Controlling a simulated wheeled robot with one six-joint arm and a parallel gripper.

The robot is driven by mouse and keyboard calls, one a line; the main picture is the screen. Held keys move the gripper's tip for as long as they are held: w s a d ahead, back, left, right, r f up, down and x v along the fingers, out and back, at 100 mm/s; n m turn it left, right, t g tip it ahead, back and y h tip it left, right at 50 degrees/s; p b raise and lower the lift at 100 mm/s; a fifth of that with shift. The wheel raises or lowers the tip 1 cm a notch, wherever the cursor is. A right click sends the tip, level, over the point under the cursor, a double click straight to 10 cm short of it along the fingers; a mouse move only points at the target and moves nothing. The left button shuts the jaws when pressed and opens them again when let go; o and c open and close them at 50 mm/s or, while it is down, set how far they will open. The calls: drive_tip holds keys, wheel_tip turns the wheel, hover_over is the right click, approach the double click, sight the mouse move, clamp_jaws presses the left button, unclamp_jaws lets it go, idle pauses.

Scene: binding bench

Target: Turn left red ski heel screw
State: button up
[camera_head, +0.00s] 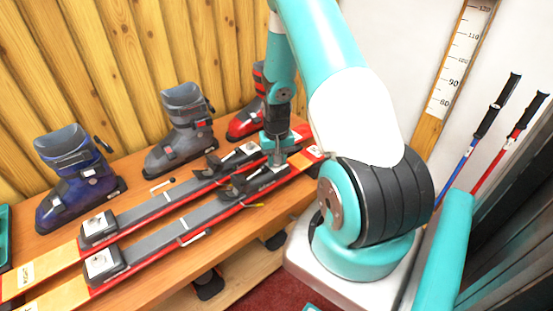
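Two red skis lie side by side along the bench: a rear one (60,266) and a front one (166,248). Each has a grey plate, a box with a white label at the left, such as the rear box (98,225) and the front box (103,262), and a dark binding piece farther right, the rear one (214,164) and the front one (240,185). My gripper (277,154) points down over the right part of the skis, beside the binding pieces. Its fingertips are small here, and their gap and any contact are unclear. I cannot make out the heel screw.
A blue boot (76,178), a grey boot (183,130) and a partly hidden red boot (248,121) stand behind the skis on the wooden bench (135,172). Ski poles (484,132) lean at the right.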

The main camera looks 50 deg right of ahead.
drive_tip(key=shift+n, duration=1.5)
drive_tip(key=o, duration=0.9)
drive_tip(key=shift+o, duration=0.2)
wheel_tip(320, 180, up, 18)
drive_tip(key=b, duration=0.1)
drive_tip(key=shift+f, duration=0.25)
